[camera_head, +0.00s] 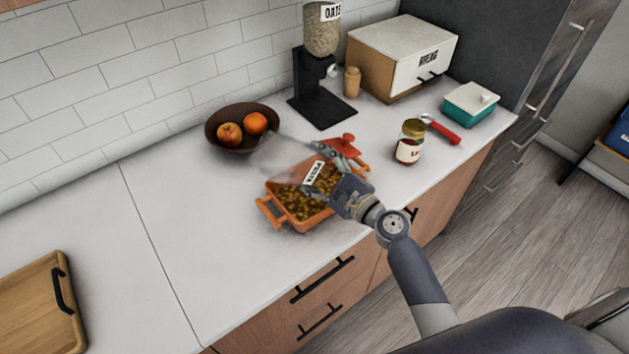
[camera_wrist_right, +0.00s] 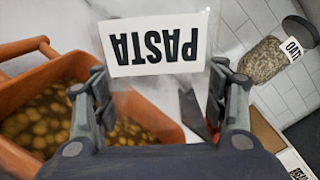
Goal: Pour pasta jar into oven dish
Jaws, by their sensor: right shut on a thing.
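The clear pasta jar (camera_head: 280,153) is tipped on its side above the oven dish, its PASTA label facing up; the label is upside down in the right wrist view (camera_wrist_right: 155,45). Its visible body looks see-through, with no pasta evident inside. The orange oven dish (camera_head: 267,211) stands on the counter with yellow-brown pasta (camera_head: 298,207) in it; the dish and pasta also show in the right wrist view (camera_wrist_right: 45,72). My right gripper (camera_head: 327,173) is shut on the jar, over the dish, and hides part of both. My left gripper is not in view.
A red lid (camera_head: 347,139) lies behind the dish. A fruit bowl (camera_head: 216,138) and an oats dispenser (camera_head: 309,85) stand at the back. A sauce jar (camera_head: 410,146), red-handled tool (camera_head: 443,132) and teal box (camera_head: 467,107) are at right. The left counter is mostly clear.

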